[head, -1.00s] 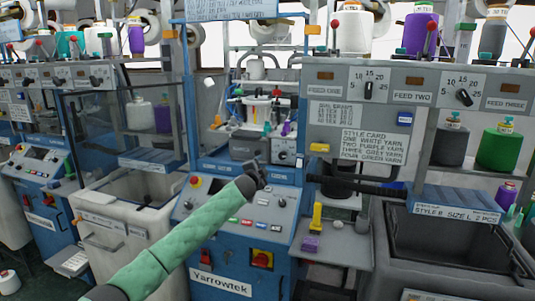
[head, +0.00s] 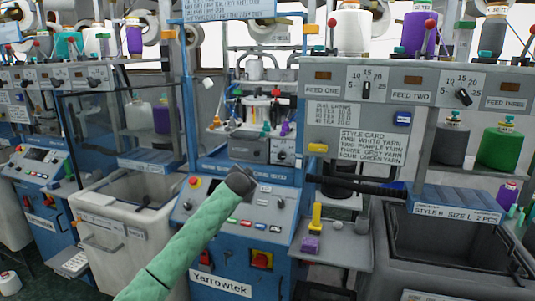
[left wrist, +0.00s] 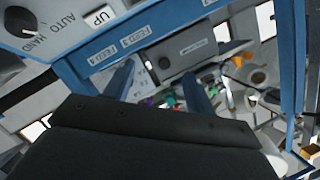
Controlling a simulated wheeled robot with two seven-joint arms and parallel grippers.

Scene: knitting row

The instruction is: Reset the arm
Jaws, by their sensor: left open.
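My left arm in its green sleeve (head: 196,236) reaches up in the head view, in front of the blue machine's control panel (head: 275,210). Its dark wrist end hides most of the left gripper (head: 243,180). In the left wrist view the left gripper (left wrist: 158,72) shows two blue-grey fingers spread apart, with nothing seen between them. The dark gripper body fills the bottom of that view. My right gripper is in neither view.
The knitting machine's head (head: 255,143) stands behind the panel. A grey bin (head: 450,242) is at the right, a pale bin (head: 130,215) at the left. A small shelf holds a yellow tool (head: 316,217) and a purple block (head: 310,244). An AUTO/HAND knob (left wrist: 22,20) shows upper left in the wrist view.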

